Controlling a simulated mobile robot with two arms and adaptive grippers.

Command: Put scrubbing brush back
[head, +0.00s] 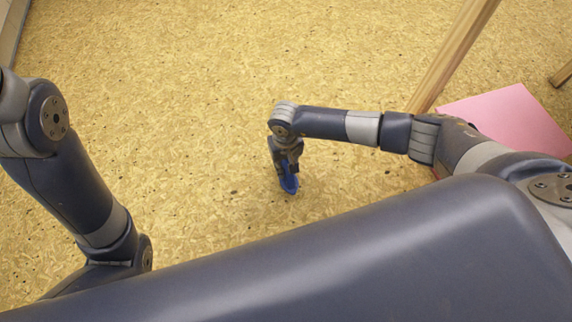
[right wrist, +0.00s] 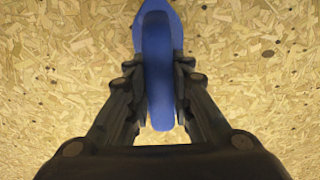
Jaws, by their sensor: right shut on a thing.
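My right gripper (head: 287,170) points down over the floor in the middle of the head view. It is shut on a blue object (head: 290,184), which looks like the scrubbing brush. In the right wrist view the blue brush (right wrist: 158,65) lies lengthwise between the two dark fingers of the gripper (right wrist: 158,88), with its far end past the fingertips. Bristles cannot be made out. My left arm comes in at the left of the head view, but its gripper is out of sight.
The floor (head: 170,90) is tan chipboard, widely clear around the right gripper. A wooden leg or post (head: 455,55) stands at the upper right. A pink flat-topped thing (head: 510,118) lies behind my right arm. Another wooden piece (head: 562,74) shows at the right edge.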

